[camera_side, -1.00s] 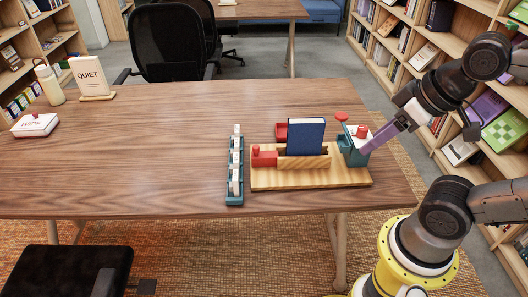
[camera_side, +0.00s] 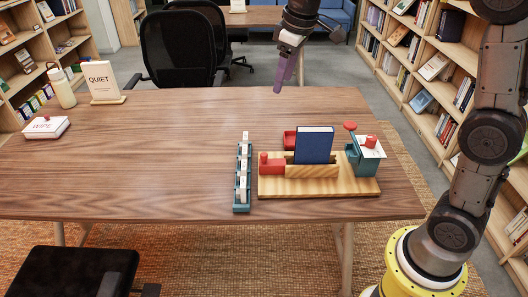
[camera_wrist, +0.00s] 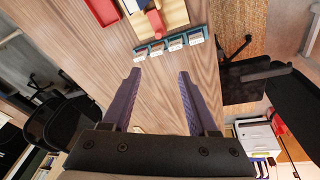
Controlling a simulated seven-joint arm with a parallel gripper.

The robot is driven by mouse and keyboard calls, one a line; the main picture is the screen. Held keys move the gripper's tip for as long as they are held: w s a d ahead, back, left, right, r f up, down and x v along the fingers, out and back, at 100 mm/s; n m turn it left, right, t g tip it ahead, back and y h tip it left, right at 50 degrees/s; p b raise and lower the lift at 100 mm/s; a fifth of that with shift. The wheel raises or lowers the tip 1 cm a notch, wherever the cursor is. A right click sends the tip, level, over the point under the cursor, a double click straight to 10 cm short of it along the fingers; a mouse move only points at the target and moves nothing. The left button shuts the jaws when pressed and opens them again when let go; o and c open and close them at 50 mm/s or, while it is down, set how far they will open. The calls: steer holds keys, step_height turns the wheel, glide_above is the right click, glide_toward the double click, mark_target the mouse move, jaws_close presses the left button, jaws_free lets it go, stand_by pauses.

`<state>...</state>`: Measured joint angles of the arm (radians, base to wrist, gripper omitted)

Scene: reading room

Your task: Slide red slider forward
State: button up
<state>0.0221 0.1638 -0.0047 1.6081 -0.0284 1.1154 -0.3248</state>
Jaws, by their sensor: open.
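The red slider (camera_side: 272,164) is a red block with a knob at the left end of a wooden base (camera_side: 360,187). It also shows at the top of the wrist view (camera_wrist: 156,22). A blue book (camera_side: 313,146) stands upright in the base's wooden holder, right of the slider. My gripper (camera_side: 278,90) has purple fingers and is in the air above the back of the table, apart from the slider. In the wrist view the two fingers (camera_wrist: 160,74) are spread with nothing between them. The bare tabletop lies beyond them.
A teal rack (camera_side: 242,207) of white pieces stands left of the base. A red tray (camera_side: 290,139) is behind the slider. A teal box with red knobs (camera_side: 364,159) stands at the right. A white box (camera_side: 46,128), bottle (camera_side: 62,88) and QUIET sign (camera_side: 101,82) are far left. The middle-left tabletop is clear.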

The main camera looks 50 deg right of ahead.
steer(key=w+f+g, duration=0.2)
steer(key=w+f, duration=0.5)
steer(key=f, duration=0.2)
glide_toward(264, 154)
steer(key=shift+g, duration=0.4)
steer(key=f, duration=0.6)
steer(key=w+f, duration=0.1)
steer(key=f, duration=0.2)
steer(key=shift+d, duration=0.15)
steer(key=shift+c, duration=0.2)
jaws_close()
steer(key=shift+s, duration=0.1)
